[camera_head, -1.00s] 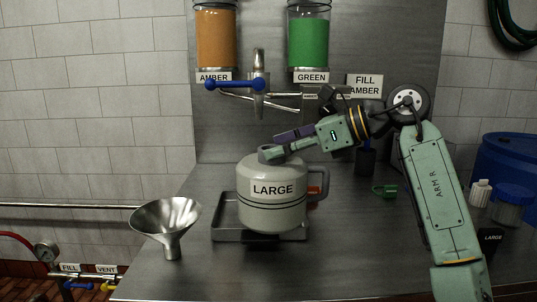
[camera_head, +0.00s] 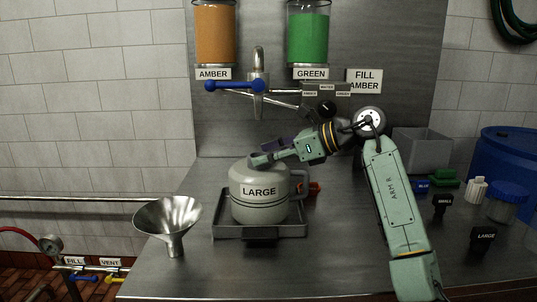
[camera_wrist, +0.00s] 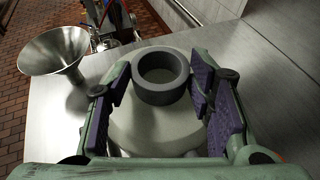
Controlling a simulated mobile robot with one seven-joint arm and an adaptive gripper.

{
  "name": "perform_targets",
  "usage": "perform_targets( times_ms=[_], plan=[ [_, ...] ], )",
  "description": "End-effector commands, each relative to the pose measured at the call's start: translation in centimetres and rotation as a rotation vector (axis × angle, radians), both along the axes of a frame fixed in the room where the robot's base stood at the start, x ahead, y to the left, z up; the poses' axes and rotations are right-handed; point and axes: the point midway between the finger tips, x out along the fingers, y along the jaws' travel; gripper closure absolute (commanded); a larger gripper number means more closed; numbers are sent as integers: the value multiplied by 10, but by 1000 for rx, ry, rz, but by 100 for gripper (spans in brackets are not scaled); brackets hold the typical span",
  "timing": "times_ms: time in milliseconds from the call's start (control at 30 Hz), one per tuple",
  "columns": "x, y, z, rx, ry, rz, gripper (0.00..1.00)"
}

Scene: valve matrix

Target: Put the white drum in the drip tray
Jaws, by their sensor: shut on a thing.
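The white drum (camera_head: 259,205), labelled LARGE, is upright within the drip tray's outline; I cannot tell if its base touches the tray floor. It has a side handle and a grey neck ring. The drip tray (camera_head: 225,231) is a shallow dark metal tray on the counter. My gripper (camera_head: 258,160) is at the drum's top. In the wrist view my gripper (camera_wrist: 163,90) has its purple finger pads on both sides of the neck of the drum (camera_wrist: 160,122), shut on it. The drum hides most of the tray's inside.
A steel funnel (camera_head: 168,217) stands just left of the tray. The tap with a blue handle (camera_head: 235,86) hangs above and behind. Small labelled caps (camera_head: 483,236), a grey bin (camera_head: 422,147) and a blue barrel (camera_head: 510,155) are at right. The front counter is clear.

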Motion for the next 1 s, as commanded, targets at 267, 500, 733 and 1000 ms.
perform_targets(
  times_ms=[267,500,733,1000],
  plan=[
    [0,0,-3,0,1,0,46],
    [0,0,-3,0,1,0,32],
    [0,0,-2,0,0,0,32],
    [-9,-23,8,-1,0,-3,32]
  ],
)
